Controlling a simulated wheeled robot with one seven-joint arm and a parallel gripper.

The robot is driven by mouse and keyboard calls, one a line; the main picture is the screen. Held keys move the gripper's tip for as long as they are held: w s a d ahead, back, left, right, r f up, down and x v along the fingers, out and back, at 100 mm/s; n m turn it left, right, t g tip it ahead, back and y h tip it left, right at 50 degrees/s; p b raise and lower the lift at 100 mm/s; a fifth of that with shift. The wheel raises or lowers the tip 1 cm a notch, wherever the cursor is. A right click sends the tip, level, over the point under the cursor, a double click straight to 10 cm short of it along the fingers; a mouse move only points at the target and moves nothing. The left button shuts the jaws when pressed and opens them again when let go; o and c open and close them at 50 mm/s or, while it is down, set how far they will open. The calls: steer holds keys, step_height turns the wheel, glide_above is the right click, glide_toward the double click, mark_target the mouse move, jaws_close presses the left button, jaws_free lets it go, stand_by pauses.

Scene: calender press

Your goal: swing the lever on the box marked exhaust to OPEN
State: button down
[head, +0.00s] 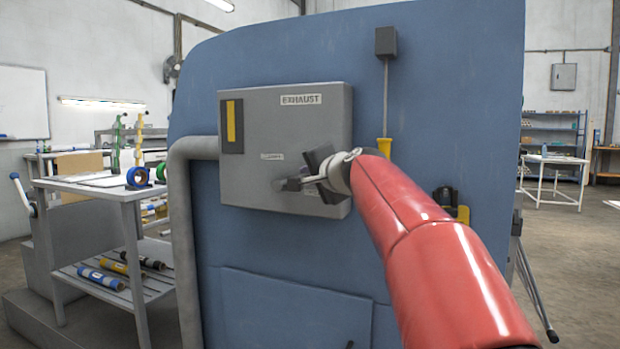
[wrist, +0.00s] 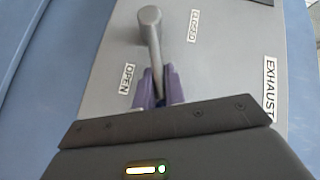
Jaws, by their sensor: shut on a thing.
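The grey box marked EXHAUST (head: 240,182) is fixed to the blue machine side. Its lever (wrist: 151,45) is a grey bar with a thick round end, seen at the top of the wrist view. My gripper (wrist: 158,88) is shut on the bar, with a purple finger on either side of it. The bar runs beside the OPEN label (wrist: 127,78), and the CLOSED label (wrist: 193,25) lies off to the right of the round end. In the head view my gripper (head: 313,180) is at the box's lower right and hides part of the lever.
A grey pipe (head: 182,240) runs from the box's left side down the machine. A yellow-handled rod (head: 386,120) hangs right of the box, close to my arm. A table (head: 95,188) with tools stands to the left. Floor shows open at the right.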

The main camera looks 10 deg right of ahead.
steer(key=f+b, duration=0.1)
steer(key=b, duration=0.2)
steer(key=f+m+t+b, duration=0.1)
steer(key=b, duration=0.2)
steer(key=shift+s+d+t, duration=0.1)
steer(key=shift+d+t, duration=0.05)
steer(key=shift+t, duration=0.15)
steer(key=shift+r, duration=0.1)
steer(key=c, duration=1.5)
jaws_free()
steer(key=shift+r, duration=0.1)
steer(key=b+v, duration=0.1)
steer(key=v, duration=0.7)
steer(key=shift+d+b, duration=0.1)
steer(key=shift+b, duration=0.3)
